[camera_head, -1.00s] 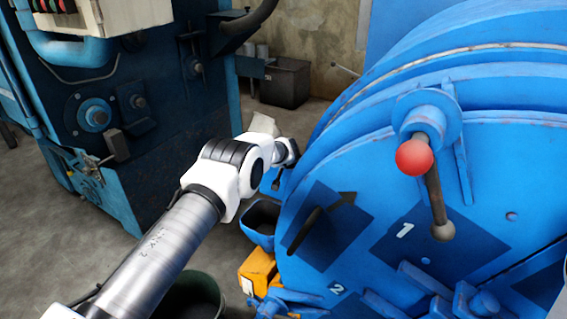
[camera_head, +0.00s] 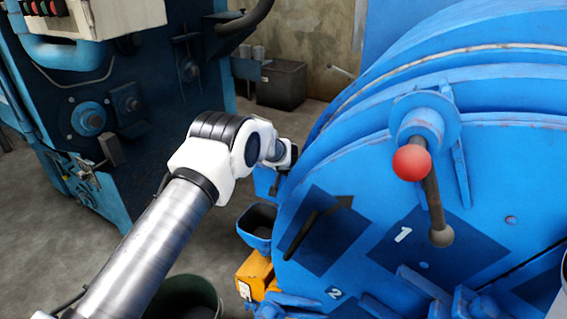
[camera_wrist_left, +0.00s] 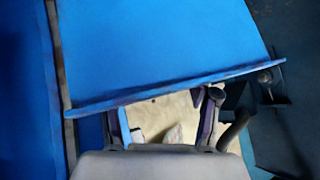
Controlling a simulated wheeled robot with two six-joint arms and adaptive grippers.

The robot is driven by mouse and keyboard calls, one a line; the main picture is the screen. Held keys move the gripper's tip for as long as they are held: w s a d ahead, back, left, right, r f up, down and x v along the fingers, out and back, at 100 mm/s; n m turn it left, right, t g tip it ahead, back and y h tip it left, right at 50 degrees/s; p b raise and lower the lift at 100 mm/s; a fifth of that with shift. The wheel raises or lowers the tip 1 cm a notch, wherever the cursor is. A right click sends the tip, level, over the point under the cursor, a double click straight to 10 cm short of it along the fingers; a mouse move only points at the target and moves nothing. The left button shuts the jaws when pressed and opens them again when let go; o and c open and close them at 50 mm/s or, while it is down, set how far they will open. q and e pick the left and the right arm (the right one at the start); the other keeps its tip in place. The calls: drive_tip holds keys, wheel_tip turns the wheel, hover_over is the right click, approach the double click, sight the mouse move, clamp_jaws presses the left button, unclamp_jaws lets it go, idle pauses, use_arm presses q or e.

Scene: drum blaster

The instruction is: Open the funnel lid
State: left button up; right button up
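My left arm reaches in from the left in the head view. Its wrist end is beside the left rim of the big blue drum machine (camera_head: 480,190), and the gripper itself is hidden there. In the left wrist view my left gripper (camera_wrist_left: 165,120) has its two fingers spread apart. A flat blue panel (camera_wrist_left: 160,45) with a raised lip lies just in front of the fingers and partly covers their tips. It may be the funnel lid, but I cannot tell for sure. I cannot tell whether the fingers touch it. My right gripper is not in view.
A lever with a red ball (camera_head: 412,163) sticks out from the drum front. A small blue open bin (camera_head: 257,228) and a yellow box (camera_head: 254,275) stand low beside the drum. A dark blue machine (camera_head: 110,110) stands at left.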

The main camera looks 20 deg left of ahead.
use_arm(q)
drive_tip(key=v, duration=0.8)
drive_tip(key=shift+r, duration=0.45)
drive_tip(key=shift+s, duration=0.1)
drive_tip(key=c, duration=0.8)
drive_tip(key=a+r+m+y, duration=0.1)
drive_tip(key=a+r+m+t+y, duration=0.1)
drive_tip(key=a+m, duration=0.1)
drive_tip(key=a+r+m+y, duration=0.1)
drive_tip(key=shift+s+a+m+t+y, duration=0.2)
drive_tip(key=shift+a+m+t+y, duration=0.1)
drive_tip(key=shift+a+m+t, duration=0.1)
clamp_jaws()
drive_tip(key=s+d+f+m+t+h+b, duration=0.2)
drive_tip(key=s+f+m+t+h+b, duration=0.65)
drive_tip(key=m, duration=0.75)
drive_tip(key=n+b, duration=0.1)
drive_tip(key=b, duration=0.3)
approach(272, 175)
drive_tip(key=shift+t+h, duration=0.25)
drive_tip(key=shift+h, duration=0.1)
drive_tip(key=w, duration=0.7)
drive_tip(key=shift+w+d+r, duration=0.15)
drive_tip(key=shift+r, duration=0.15)
